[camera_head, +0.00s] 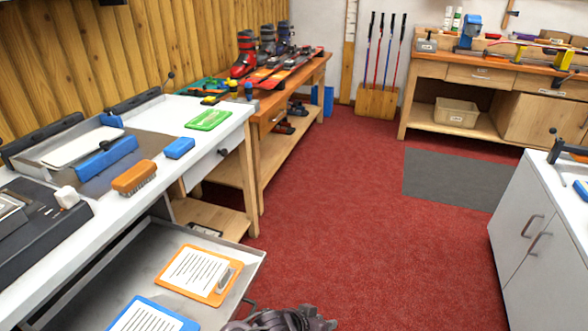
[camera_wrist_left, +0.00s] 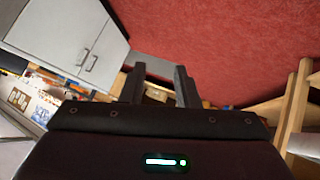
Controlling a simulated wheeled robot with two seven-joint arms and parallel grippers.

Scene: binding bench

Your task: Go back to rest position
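My left gripper (camera_wrist_left: 160,75) shows in the left wrist view. Its two dark fingers stand apart with nothing held between them, and red floor and furniture lie beyond. Neither gripper can be made out in the head view; only a dark grey part of my own body shows at its bottom edge. My right gripper is not in view. An open grey drawer (camera_head: 249,268) under the left workbench (camera_head: 160,115) holds an orange clipboard (camera_head: 197,274) and a blue clipboard (camera_head: 150,318), both with paper.
On the left bench are an orange brush (camera_head: 134,178), a blue block (camera_head: 179,148) and a green pad (camera_head: 208,120). A wooden bench (camera_head: 318,62) with skis and boots stands behind. A white cabinet (camera_head: 530,220) stands at right. The red floor (camera_head: 340,190) between is clear.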

